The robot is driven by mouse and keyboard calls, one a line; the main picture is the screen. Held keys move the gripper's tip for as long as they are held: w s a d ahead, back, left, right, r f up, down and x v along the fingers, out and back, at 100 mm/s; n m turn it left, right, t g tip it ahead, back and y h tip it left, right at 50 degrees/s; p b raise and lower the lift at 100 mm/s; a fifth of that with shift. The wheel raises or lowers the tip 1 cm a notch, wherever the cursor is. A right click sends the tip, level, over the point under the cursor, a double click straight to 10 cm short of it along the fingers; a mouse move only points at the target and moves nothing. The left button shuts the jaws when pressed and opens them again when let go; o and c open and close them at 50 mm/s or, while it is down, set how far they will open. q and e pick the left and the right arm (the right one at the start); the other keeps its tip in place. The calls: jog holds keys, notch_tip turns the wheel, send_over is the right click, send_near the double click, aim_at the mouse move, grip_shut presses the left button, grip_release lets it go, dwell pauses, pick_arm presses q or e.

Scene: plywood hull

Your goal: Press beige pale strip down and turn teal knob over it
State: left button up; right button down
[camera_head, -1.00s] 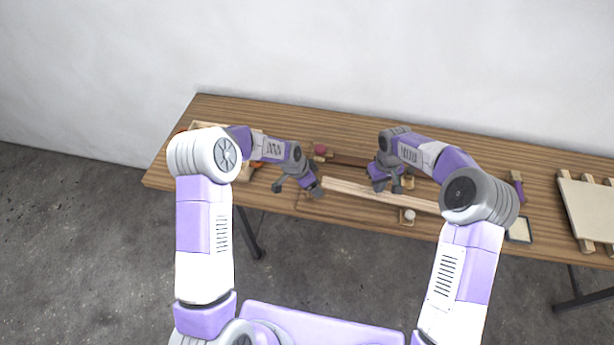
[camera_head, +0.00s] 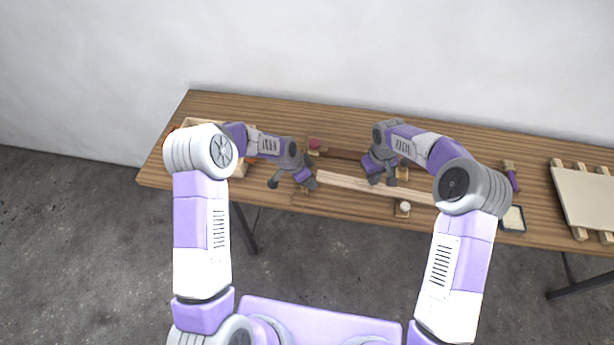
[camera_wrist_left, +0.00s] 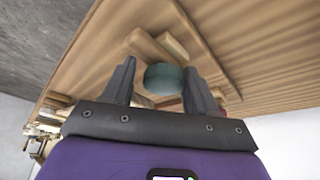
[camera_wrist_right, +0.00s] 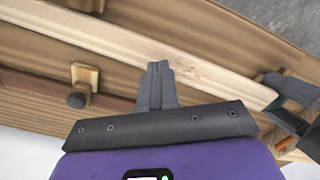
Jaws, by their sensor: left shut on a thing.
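The teal knob (camera_wrist_left: 164,78) shows in the left wrist view, between the fingers of my left gripper (camera_wrist_left: 158,85), which is shut on it. A wooden block lies just behind the knob. In the head view my left gripper (camera_head: 292,182) is at the left end of the pale strip (camera_head: 345,182) and hides the knob. The long beige strip also crosses the right wrist view (camera_wrist_right: 205,70). My right gripper (camera_wrist_right: 157,85) is shut, with its fingertips together at the strip; whether they touch it is unclear. In the head view it stands over the strip's middle (camera_head: 382,180).
A white knob (camera_head: 404,207) is in front of the strip. A red knob (camera_head: 315,143) and a dark strip (camera_head: 345,155) lie behind it. A wooden box is at the left; a purple-handled brush (camera_head: 512,178), a small tray (camera_head: 522,229) and a panel (camera_head: 585,195) are at the right.

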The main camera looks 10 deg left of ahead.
jog(key=shift+f, duration=0.15)
jog(key=shift+f, duration=0.55)
jog(key=shift+f, duration=0.15)
pick_arm(q)
jog(key=o, duration=1.1)
jog(key=shift+o, duration=0.2)
jog(key=shift+r, duration=3.55)
jog(key=shift+r+p, duration=1.95)
pick_arm(e)
jog(key=shift+r, duration=3.55)
